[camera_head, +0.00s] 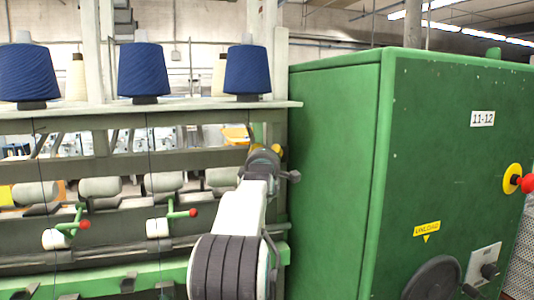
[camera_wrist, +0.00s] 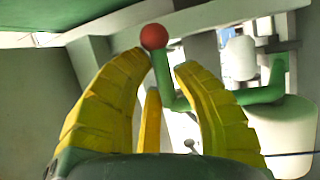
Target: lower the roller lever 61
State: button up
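In the wrist view a green lever (camera_wrist: 162,77) with a red ball (camera_wrist: 153,36) on its end stands just beyond my gripper (camera_wrist: 162,65). My yellow fingers are spread apart, and the lever shows in the gap between their tips. The ball appears close to the left fingertip; I cannot tell whether they touch. A white roller (camera_wrist: 282,130) is at the right. In the head view my gripper (camera_head: 264,160) is seen from behind, its fingers mostly hidden, and my arm hides this lever. No number 61 is readable.
Two other green levers with red balls (camera_head: 84,224) (camera_head: 193,212) and white rollers (camera_head: 57,239) are to the left. Blue yarn cones (camera_head: 143,70) stand on a shelf (camera_head: 190,106) above. A large green cabinet (camera_head: 335,170) stands close to the right of my arm.

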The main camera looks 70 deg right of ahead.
grip_shut()
jog(key=shift+f, duration=0.15)
jog(key=s+a+f+m+h+b, duration=0.1)
jog(key=f+b, duration=0.5)
jog(key=b, duration=0.9)
jog(key=s+a+f+m+h+b, duration=0.1)
jog(key=s+a+f+h+b, duration=0.2)
jog(key=b, duration=1.2)
jog(key=shift+s+a+f, duration=0.3)
jog(key=shift+a+f, duration=0.75)
jog(key=shift+f, duration=0.85)
